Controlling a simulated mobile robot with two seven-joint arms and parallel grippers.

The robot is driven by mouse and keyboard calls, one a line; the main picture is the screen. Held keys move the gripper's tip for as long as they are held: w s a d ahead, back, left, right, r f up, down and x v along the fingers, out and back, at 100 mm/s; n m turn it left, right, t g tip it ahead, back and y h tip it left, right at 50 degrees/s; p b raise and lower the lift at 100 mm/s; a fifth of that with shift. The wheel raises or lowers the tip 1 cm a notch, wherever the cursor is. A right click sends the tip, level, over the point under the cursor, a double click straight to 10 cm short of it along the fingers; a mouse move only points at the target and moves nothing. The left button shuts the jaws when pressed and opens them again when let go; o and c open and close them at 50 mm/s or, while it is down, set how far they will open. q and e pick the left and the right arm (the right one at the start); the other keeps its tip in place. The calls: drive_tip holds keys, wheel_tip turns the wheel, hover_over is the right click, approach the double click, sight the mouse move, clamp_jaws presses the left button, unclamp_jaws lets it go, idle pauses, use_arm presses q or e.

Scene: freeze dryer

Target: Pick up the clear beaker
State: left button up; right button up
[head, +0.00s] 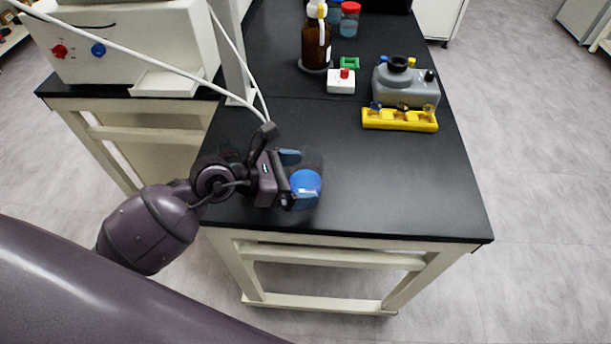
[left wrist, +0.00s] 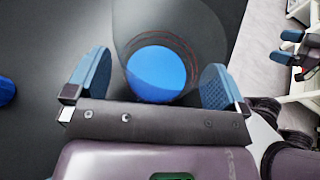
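The clear beaker (head: 306,188) with blue contents stands near the front of the black bench. In the left wrist view the blue contents (left wrist: 156,74) show through its faint transparent wall. My left gripper (head: 290,180) reaches in from the left, its blue fingers spread on either side of the beaker. In the left wrist view the beaker stands between the fingertips of that gripper (left wrist: 155,77). I see small gaps beside the blue contents; contact with the clear wall cannot be told. My right gripper (left wrist: 287,46) shows at the right edge of the left wrist view, fingers apart and empty.
The black bench (head: 400,205) is clear right of the beaker. Farther back stand a yellow rack (head: 400,120), a grey device (head: 405,88), a white box with red knob (head: 341,86) and a brown bottle (head: 316,45). A pale post (head: 232,60) and white tubes are near my left arm.

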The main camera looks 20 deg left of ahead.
use_arm(q)
drive_tip(key=c, duration=1)
drive_tip(key=shift+r, duration=0.15)
